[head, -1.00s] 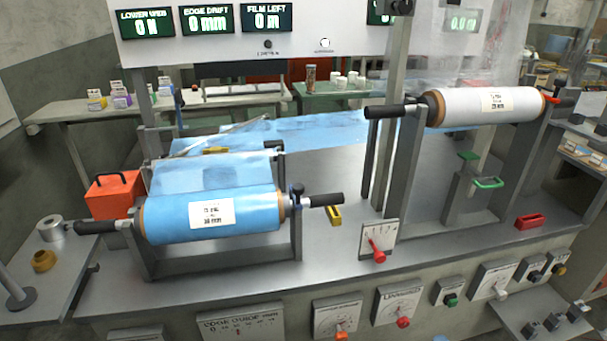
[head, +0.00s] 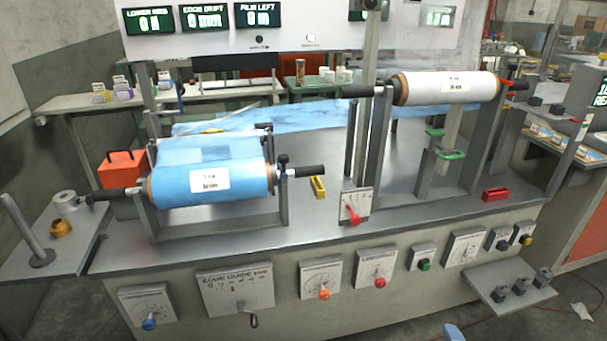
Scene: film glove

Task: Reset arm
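Neither of my grippers shows in the head view, and no arm of mine can be made out. A blue film roll (head: 238,185) with a white label lies in its stand at the left of the machine bench. A white roll (head: 430,88) sits higher on posts at the right. A sheet of blue film (head: 290,117) stretches across the bench behind them. A small blue shape (head: 453,331) is cut off at the bottom edge; I cannot tell what it is.
The bench front carries several dial panels (head: 323,277). A red-handled lever plate (head: 355,208) stands at its front edge. An orange box (head: 121,169) is behind the roll at left. A side shelf (head: 510,290) juts out at lower right. Open floor (head: 575,285) lies right of it.

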